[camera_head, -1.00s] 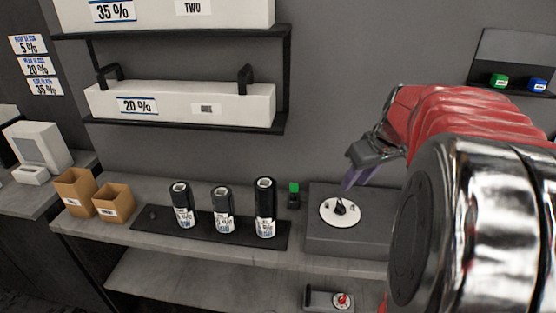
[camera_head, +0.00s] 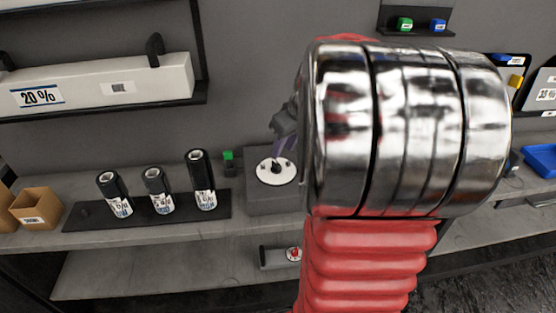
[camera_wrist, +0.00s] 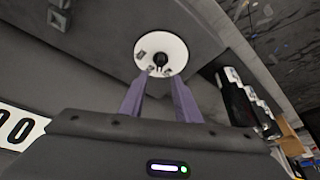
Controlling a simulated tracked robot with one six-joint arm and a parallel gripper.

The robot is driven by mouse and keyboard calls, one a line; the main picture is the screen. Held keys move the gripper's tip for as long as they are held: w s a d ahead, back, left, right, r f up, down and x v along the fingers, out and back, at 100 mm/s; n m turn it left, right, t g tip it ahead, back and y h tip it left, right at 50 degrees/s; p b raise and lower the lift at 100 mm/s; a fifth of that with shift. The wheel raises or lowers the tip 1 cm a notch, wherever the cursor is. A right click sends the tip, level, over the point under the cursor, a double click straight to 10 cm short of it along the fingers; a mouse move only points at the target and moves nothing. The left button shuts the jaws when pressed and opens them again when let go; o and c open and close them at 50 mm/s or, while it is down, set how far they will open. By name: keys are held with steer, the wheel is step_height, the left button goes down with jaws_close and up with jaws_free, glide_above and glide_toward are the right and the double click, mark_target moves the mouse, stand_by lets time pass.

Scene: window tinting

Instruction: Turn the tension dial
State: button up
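The tension dial is a white disc (camera_head: 276,171) with a dark knob at its centre, on top of a grey box (camera_head: 262,204) on the counter. In the wrist view the white disc (camera_wrist: 161,55) lies just beyond my fingertips, with its dark knob (camera_wrist: 161,62) between the lines of the two fingers. My gripper (camera_wrist: 158,77) has its two purple fingers apart with a gap between them, and nothing is held. In the head view my gripper (camera_head: 277,156) is close above the dial, partly hidden by my arm. I cannot tell whether the fingertips touch the knob.
Several dark film rolls (camera_head: 159,190) stand on a black tray (camera_head: 77,216) to the left. A small green item (camera_head: 228,156) is beside the box. A device with a red dial (camera_head: 293,254) sits on the lower shelf. A blue tray (camera_head: 541,160) is at the right.

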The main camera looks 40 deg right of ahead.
mark_target(277, 162)
steer(key=x, duration=0.8)
steer(key=shift+f, duration=0.15)
steer(key=shift+c, duration=0.6)
jaws_close()
steer(key=shift+d, duration=0.1)
